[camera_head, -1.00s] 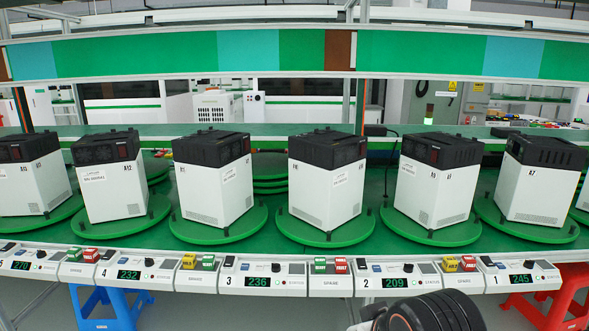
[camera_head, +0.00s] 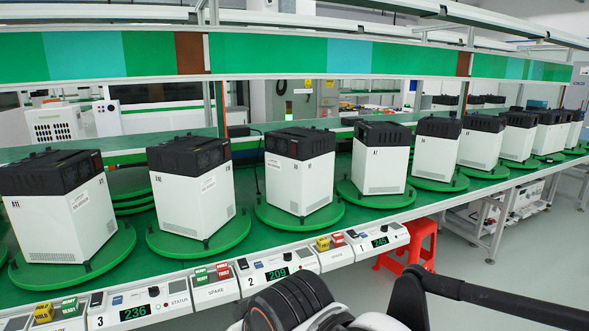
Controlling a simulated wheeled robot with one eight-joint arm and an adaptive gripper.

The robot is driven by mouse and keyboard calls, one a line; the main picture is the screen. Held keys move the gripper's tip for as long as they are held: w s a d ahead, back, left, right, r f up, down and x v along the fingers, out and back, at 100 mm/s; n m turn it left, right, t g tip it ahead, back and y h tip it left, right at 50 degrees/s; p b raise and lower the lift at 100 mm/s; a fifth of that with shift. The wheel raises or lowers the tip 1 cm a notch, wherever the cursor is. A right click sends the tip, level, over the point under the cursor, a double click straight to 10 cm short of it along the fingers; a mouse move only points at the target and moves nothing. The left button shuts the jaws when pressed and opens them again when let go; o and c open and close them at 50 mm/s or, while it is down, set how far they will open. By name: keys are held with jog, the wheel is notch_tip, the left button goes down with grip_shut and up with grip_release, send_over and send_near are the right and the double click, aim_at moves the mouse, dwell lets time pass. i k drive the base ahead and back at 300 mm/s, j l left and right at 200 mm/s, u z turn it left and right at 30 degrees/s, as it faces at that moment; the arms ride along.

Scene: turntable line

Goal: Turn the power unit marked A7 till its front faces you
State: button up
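The power unit that appears marked A7 (camera_head: 381,172) is a white box with a black top, right of centre. It stands upright on a round green turntable (camera_head: 350,196). A broad white side with the small mark near its upper left and a vent low down faces roughly towards me. My gripper is not in view.
Similar units, such as one to the left (camera_head: 300,183) and one to the right (camera_head: 436,156), stand on turntables along the green bench. Control panels (camera_head: 378,240) with number displays line its front edge. A red stool (camera_head: 412,248) stands below. Grey floor is open at right.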

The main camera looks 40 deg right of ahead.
aim_at(345, 188)
jog(key=z, duration=2)
jog(key=i+l+z, duration=0.1)
jog(key=i, duration=0.6)
jog(key=i+l, duration=0.25)
jog(key=i, duration=0.5)
jog(key=i+l+z, duration=0.15)
jog(key=i, duration=0.6)
